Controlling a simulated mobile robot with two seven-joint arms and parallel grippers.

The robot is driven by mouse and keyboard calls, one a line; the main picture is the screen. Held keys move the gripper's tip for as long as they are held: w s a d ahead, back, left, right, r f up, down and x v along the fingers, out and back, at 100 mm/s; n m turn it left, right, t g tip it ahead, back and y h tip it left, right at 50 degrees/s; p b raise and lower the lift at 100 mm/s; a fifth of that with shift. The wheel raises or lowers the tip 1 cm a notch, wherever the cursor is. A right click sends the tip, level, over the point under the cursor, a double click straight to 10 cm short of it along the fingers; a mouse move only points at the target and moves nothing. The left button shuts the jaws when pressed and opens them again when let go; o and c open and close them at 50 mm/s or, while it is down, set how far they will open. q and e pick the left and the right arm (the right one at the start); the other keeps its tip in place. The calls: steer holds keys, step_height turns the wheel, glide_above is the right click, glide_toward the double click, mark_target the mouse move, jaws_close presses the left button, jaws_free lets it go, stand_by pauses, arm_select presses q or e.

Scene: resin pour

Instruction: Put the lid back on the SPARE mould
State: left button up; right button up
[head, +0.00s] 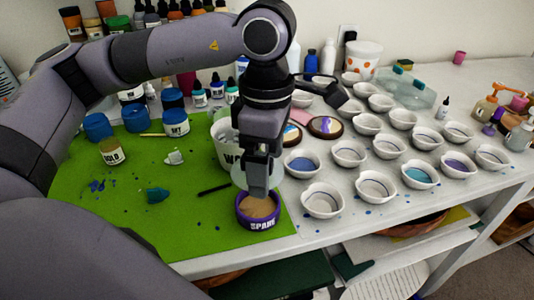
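The SPARE mould (257,222) is a round purple-rimmed pot with its name on the front and a tan inside showing. It stands near the front edge of the green mat. My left gripper (257,188) points straight down just above its back part. A pale, see-through disc that looks like the lid (277,166) shows on both sides of the fingers, which look shut on it. The fingers hide its middle, and I cannot tell whether it touches the mould. My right gripper is not in view.
A white tub (222,150) stands just behind the gripper on the green mat (130,215). A black stick (214,188) lies left of the mould. Several white bowls (322,200) fill the table to the right. A pot marked GOLD (112,153) and blue-lidded pots stand further left.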

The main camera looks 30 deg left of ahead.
arm_select(q)
steer(key=shift+f+b, duration=0.65)
steer(key=shift+f, duration=0.6)
step_height(320, 180, down, 3)
steer(key=b, duration=0.2)
steer(key=shift+f+b, duration=0.15)
steer(key=shift+b, duration=0.15)
steer(key=shift+f, duration=0.2)
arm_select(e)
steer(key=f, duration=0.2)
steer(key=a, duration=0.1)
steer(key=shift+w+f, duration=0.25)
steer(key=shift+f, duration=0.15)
arm_select(q)
steer(key=shift+b, duration=0.45)
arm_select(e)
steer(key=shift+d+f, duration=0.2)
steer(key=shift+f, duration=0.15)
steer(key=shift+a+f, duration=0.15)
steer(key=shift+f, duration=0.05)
arm_select(q)
steer(key=shift+f+b, duration=0.25)
steer(key=shift+b, duration=0.5)
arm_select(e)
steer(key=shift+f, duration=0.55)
